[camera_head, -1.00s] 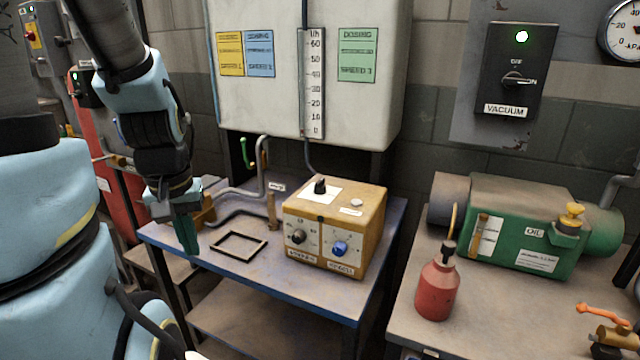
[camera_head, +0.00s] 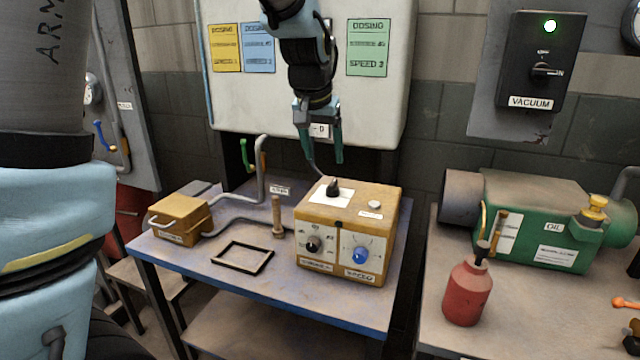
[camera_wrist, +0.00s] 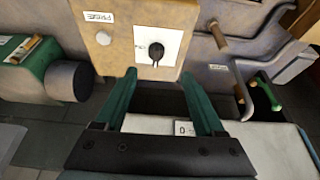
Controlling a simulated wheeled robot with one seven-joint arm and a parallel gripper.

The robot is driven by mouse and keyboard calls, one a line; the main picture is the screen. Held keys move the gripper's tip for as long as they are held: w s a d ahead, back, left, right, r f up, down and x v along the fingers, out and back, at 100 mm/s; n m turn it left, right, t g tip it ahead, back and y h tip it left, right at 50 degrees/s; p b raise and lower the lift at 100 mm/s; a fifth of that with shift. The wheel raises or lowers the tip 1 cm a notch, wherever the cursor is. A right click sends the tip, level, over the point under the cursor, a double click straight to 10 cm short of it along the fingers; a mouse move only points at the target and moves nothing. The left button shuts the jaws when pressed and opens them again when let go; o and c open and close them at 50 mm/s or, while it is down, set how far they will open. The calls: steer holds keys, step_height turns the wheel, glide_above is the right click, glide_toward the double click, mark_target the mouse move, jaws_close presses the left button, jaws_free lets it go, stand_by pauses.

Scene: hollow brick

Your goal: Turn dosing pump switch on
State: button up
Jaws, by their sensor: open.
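The dosing pump is a yellow-brown box (camera_head: 345,245) on the blue table. A black switch knob (camera_head: 333,187) stands on a white plate on its top. The knob also shows in the wrist view (camera_wrist: 156,50), ahead of the fingers. The box front has a black knob (camera_head: 313,244) and a blue knob (camera_head: 360,256). My gripper (camera_head: 325,158) is above and behind the box, pointing down, open and empty. In the wrist view its two green fingers (camera_wrist: 160,100) are apart, with the knob beyond their tips. I cannot read the switch position.
A black frame (camera_head: 242,258), a small yellow box (camera_head: 180,220) and an upright brown peg (camera_head: 278,217) are on the table left of the pump. A white wall panel (camera_head: 375,110) is close behind my gripper. A red bottle (camera_head: 467,292) and green vacuum pump (camera_head: 535,220) stand right.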

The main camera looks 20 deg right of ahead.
mark_target(332, 183)
steer(key=x, duration=0.3)
steer(key=p+x, duration=0.1)
steer(key=x, duration=0.3)
steer(key=p+x, duration=0.1)
steer(key=x, duration=0.2)
steer(key=shift+w+d+f, duration=0.15)
steer(key=shift+d+f, duration=0.1)
steer(key=shift+d, duration=0.25)
jaws_close()
